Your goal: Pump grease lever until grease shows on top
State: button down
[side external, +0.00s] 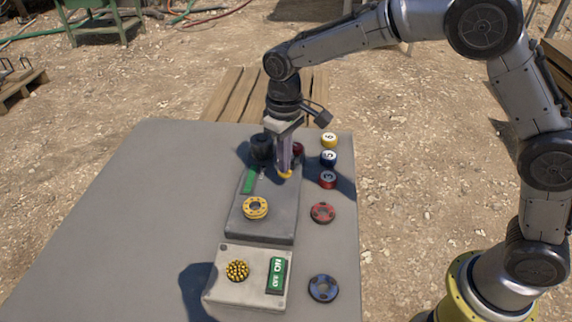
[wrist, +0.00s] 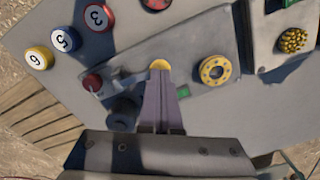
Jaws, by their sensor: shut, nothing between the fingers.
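A dark grey box unit (side external: 262,225) lies on the table. On it are a short grey arm (wrist: 124,79), likely the lever, a red knob (wrist: 92,83) at its left and a round yellow piece (wrist: 160,65) near its right end. The red knob is partly hidden behind my gripper in the side view (side external: 298,149). My gripper (side external: 286,172) is shut and empty, pointing down over this unit. In the wrist view its closed fingertips (wrist: 160,78) are right at the yellow piece; I cannot tell whether they touch it. A black cylinder (side external: 261,147) stands at the unit's far end.
The unit also has a yellow ring (side external: 255,208) and a green label (side external: 249,181). A lighter box (side external: 222,286) in front bears a bumpy yellow cap (side external: 237,270) and a green sign (side external: 275,275). Several numbered and ringed discs line the right side. The table's left (side external: 130,230) is clear.

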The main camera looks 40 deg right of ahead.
jog(key=shift+f, duration=1.55)
jog(key=shift+r, duration=1.65)
jog(key=shift+f, duration=0.15)
